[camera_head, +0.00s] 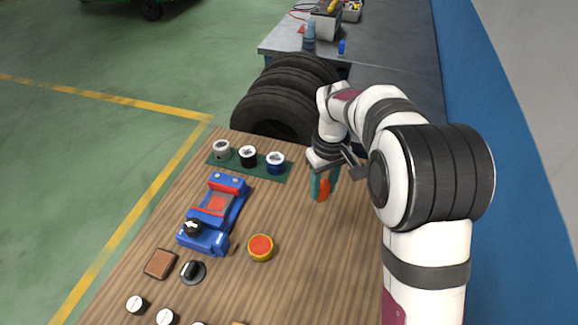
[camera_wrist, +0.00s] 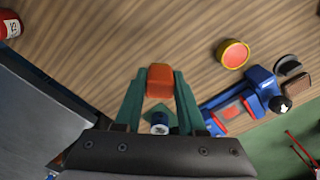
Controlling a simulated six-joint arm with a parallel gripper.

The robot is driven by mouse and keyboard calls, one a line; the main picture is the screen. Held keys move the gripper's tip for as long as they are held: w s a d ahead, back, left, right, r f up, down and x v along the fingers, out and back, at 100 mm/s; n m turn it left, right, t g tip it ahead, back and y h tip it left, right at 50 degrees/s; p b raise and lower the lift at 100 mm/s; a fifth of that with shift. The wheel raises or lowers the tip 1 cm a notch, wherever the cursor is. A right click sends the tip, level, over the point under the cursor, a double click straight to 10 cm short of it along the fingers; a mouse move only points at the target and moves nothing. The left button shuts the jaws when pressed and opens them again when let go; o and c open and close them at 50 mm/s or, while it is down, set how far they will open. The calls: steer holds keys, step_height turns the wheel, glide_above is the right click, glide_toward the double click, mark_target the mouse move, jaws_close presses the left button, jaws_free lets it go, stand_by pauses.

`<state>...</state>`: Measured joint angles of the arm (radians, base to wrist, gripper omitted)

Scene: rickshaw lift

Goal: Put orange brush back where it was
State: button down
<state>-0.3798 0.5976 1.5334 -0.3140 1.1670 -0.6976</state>
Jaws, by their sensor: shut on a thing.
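The orange brush (camera_head: 322,193) is held upright or nearly so between the teal fingers of my gripper (camera_head: 320,183), over the right-hand part of the wooden table. In the wrist view its orange block (camera_wrist: 160,80) shows between the fingertips of my gripper (camera_wrist: 158,88). My gripper is shut on it. Its lower end looks near the table top, but I cannot tell whether it touches. The rest of the brush is hidden by the fingers.
A green mat (camera_head: 232,169) with several jars lies to the left. Tires (camera_head: 270,110) stand behind the table. The table right of the button is bare.

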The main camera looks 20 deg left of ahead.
steer(key=a+f, duration=0.2)
steer(key=a, duration=0.2)
steer(key=a+f, duration=0.3)
steer(key=a, duration=0.1)
steer(key=s+a+f, duration=0.1)
steer(key=a+f, duration=0.1)
steer(key=a, duration=0.2)
steer(key=shift+f, duration=0.35)
steer(key=f, duration=0.4)
steer(key=shift+a+f, duration=0.1)
steer(key=shift+a, duration=0.1)
steer(key=shift+f, duration=0.1)
steer(key=c, duration=0.5)
jaws_free()
